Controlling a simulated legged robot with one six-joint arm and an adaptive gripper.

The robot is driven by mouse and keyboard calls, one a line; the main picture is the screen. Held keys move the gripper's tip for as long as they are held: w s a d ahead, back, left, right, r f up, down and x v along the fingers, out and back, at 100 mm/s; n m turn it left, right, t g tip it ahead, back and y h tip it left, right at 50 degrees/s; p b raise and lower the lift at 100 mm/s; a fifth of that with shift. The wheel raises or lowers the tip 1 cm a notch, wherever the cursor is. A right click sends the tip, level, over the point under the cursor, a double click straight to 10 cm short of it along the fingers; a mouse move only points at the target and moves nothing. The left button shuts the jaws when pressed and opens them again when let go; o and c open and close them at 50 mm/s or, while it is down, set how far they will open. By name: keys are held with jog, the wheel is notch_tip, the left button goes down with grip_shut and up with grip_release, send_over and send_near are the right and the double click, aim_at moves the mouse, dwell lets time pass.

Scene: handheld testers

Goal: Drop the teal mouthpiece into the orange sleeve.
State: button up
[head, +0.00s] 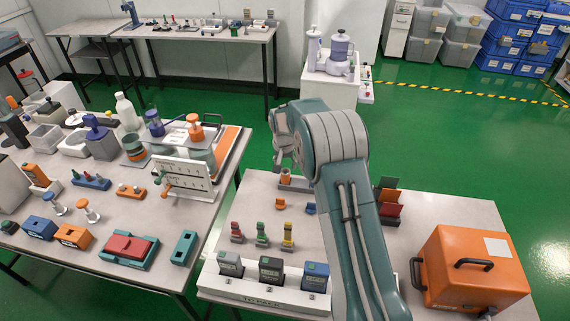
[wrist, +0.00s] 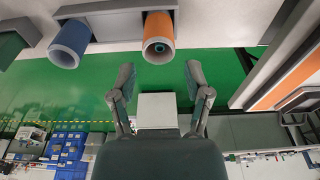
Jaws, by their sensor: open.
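The orange sleeve (wrist: 158,28) shows in the wrist view at top centre, its open end facing the camera. A small teal round piece (wrist: 159,57), which looks like the teal mouthpiece, sits inside that opening. My gripper (wrist: 160,74) is open and empty, its two fingers spread wide and apart from the sleeve. In the head view the sleeve appears as a small orange shape (head: 285,176) beside my arm at the back of the right table. My fingers are mostly hidden there by the arm.
A blue sleeve (wrist: 69,44) stands beside the orange one in the wrist view. On the right table are several upright testers (head: 262,234), a rack of boxes (head: 265,295) and an orange case (head: 470,270).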

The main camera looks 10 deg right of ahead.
aim_at(285, 172)
dwell(0.3)
notch_tip(285, 172, up, 7)
dwell(0.5)
jog(key=s+r+n+t, duration=0.2)
jog(key=s+r, duration=1.6)
jog(key=s, duration=0.1)
jog(key=s+n+t, duration=0.2)
jog(key=s, duration=2)
jog(key=shift+s+f+y, duration=0.15)
jog(key=shift+y, duration=0.25)
